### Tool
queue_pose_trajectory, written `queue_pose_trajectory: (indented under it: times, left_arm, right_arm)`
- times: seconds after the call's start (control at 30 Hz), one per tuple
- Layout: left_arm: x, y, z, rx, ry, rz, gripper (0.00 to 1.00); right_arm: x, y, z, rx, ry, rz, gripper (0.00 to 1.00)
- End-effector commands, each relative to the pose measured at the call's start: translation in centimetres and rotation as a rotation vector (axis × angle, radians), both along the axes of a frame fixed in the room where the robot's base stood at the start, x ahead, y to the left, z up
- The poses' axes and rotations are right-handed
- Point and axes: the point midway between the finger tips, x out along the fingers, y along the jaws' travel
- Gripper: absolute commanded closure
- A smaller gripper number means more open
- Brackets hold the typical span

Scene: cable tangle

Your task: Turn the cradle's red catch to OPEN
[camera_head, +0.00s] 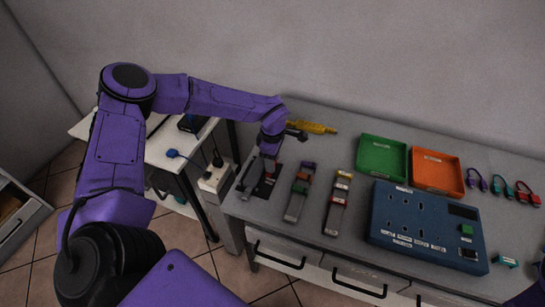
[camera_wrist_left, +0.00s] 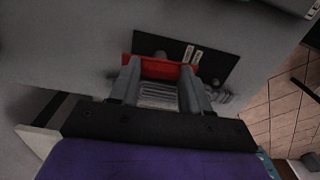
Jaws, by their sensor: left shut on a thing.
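The red catch (camera_wrist_left: 160,69) shows in the left wrist view as a red bar on a dark plate (camera_wrist_left: 222,62) with two small pale labels, too small to read. My left gripper (camera_wrist_left: 159,80) has one finger at each end of the bar and is shut on it. In the head view my left gripper (camera_head: 250,178) is over the left end of the table, at a dark plate (camera_head: 268,184) with a little red on it. The gripper and arm hide most of the catch there, and I cannot tell which way it is turned. My right gripper is not in view.
Two slotted racks with coloured pieces, the near one (camera_head: 295,205) and another (camera_head: 333,218), stand right of the gripper. A blue socket panel (camera_head: 385,235), a green tray (camera_head: 382,157), an orange tray (camera_head: 436,171) and several coloured cables lie farther right. A yellow tool (camera_head: 315,127) lies behind.

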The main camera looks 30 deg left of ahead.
Motion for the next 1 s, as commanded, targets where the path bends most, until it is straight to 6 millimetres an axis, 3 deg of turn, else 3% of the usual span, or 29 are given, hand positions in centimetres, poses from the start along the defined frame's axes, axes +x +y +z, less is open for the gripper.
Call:
queue_pose_trajectory:
  times: [0.67, 0.7, 0.77, 1.0]
  left_arm:
    - [0.26, 0.1, 0.26, 0.001, -0.008, -0.06, 0.84]
    - [0.26, 0.1, 0.26, 0.001, -0.008, -0.061, 0.47]
    - [0.24, 0.09, 0.24, 0.001, -0.008, -0.06, 0.28]
    - [0.11, 0.04, 0.12, 0.0, -0.004, -0.059, 0.28]
  right_arm:
    - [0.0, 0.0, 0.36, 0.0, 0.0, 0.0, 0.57]
    - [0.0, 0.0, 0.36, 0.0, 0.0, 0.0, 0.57]
    - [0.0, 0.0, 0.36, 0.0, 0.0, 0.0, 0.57]
    - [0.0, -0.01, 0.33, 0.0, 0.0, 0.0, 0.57]
